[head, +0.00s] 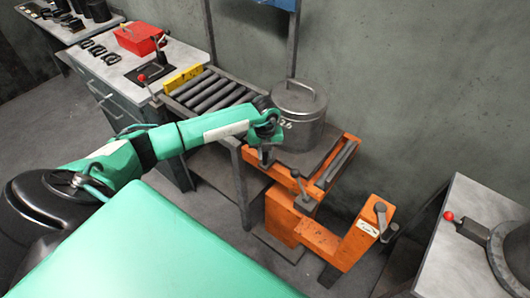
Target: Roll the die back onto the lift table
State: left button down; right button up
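The die is a grey metal cylinder (298,120) with a bar handle on its lid and "26" marked on its side. It appears to stand upright on the grey top of the orange lift table (333,178), towards the roller side. My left gripper (265,157) is at the die's near left side, low by the table's edge. Its fingers are small and dark, so I cannot tell whether they are open or whether they touch the die. My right gripper is out of view.
A roller conveyor (212,88) with a yellow end block (183,78) meets the table at the left. A grey bench (125,65) holds a red box (138,38) and levers. Dark frame posts stand beside the rollers. A grey machine (480,225) with a red-knobbed lever is at right.

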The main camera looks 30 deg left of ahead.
pick_arm(q)
jog(key=shift+d, duration=0.25)
jog(key=d, duration=0.4)
jog(key=shift+s+d, duration=0.25)
jog(key=shift+d, duration=0.05)
jog(key=c, duration=1.6)
grip_release()
jog(key=shift+f, duration=0.1)
jog(key=o, duration=0.3)
notch_tip(320, 180, up, 14)
jog(key=b, duration=0.5)
send_over(278, 160)
jog(key=s+d, duration=0.2)
jog(key=s, duration=0.2)
jog(key=shift+s+d, duration=0.1)
jog(key=shift+d, duration=0.1)
